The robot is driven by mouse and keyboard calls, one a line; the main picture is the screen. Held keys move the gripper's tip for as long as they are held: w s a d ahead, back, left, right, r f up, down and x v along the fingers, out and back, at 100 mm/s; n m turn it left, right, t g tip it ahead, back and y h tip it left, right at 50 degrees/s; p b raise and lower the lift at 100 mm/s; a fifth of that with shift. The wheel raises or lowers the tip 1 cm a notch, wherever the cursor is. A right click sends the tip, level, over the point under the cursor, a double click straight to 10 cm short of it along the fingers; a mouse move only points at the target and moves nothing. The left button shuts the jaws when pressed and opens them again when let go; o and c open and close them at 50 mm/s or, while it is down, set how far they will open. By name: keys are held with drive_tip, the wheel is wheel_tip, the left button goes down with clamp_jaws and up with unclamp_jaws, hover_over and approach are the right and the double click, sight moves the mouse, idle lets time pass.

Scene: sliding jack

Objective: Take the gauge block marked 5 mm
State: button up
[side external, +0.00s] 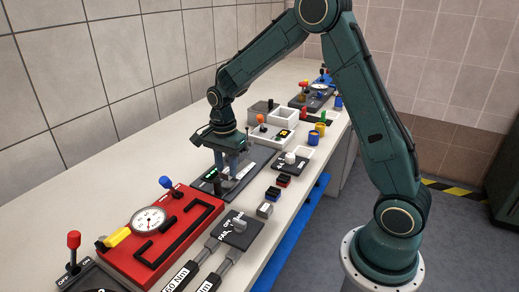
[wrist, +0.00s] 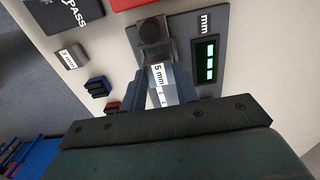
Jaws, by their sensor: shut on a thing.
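A green-lit mm display (wrist: 206,60) is on the plate beside the fingers.
A grey block marked 3 mm (wrist: 72,57) and blue (wrist: 98,86) and red-trimmed (wrist: 111,107) dark blocks lie on the bench nearby. A red gauge fixture (side external: 150,240) stands in front of the plate, a white tray (side external: 271,138) behind it. The bench's wall side is mostly clear.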

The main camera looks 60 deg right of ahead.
drive_tip(key=shift+r, duration=1.15)
